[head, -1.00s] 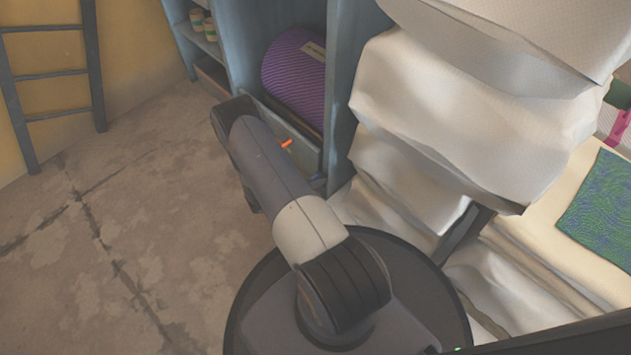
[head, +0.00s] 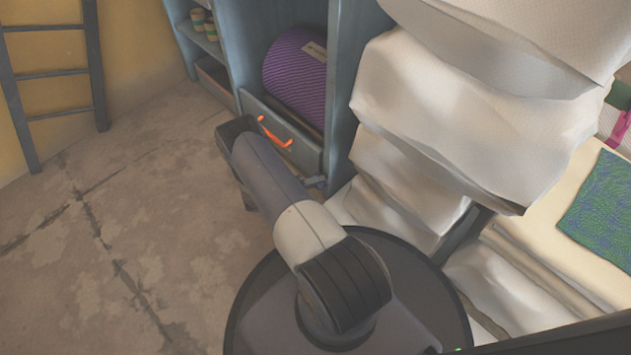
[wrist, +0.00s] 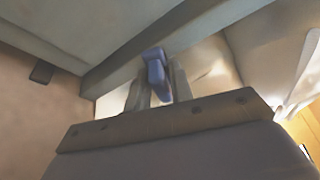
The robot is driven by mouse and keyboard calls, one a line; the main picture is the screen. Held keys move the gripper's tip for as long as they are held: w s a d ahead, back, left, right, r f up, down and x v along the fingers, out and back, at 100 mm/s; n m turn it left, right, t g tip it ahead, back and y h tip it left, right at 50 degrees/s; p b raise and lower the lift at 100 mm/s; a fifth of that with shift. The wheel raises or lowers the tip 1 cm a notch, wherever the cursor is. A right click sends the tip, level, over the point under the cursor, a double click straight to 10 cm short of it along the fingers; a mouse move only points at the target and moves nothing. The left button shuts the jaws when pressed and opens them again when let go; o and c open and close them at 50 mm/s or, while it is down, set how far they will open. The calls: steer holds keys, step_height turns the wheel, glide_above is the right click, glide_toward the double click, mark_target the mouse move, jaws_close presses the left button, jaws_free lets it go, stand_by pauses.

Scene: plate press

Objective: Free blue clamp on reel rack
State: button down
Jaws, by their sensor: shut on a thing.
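The blue clamp (wrist: 155,68) shows in the middle of the wrist view, against the lower edge of a grey beam of the reel rack (wrist: 118,76). My gripper (wrist: 157,88) is shut on the clamp, with one finger on each side of its lower part. I cannot tell whether the clamp still touches the beam. In the head view the reel rack (head: 341,95) is a blue-grey shelf unit holding a purple reel. My arm hides most of the area around my gripper there.
Large white draped sheets (head: 440,110) crowd the right side. A dark ladder (head: 50,75) leans at the far left. The concrete floor (head: 110,220) at left is clear.

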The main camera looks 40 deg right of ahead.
stand_by(0.5)
steer(key=c, duration=1.4)
jaws_free()
steer(key=shift+c, duration=0.2)
steer(key=p+v, duration=0.2)
steer(key=v, duration=0.9)
steer(key=shift+d+f, duration=0.1)
steer(key=shift+f, duration=0.05)
steer(key=b+x, duration=0.2)
steer(key=x, duration=0.9)
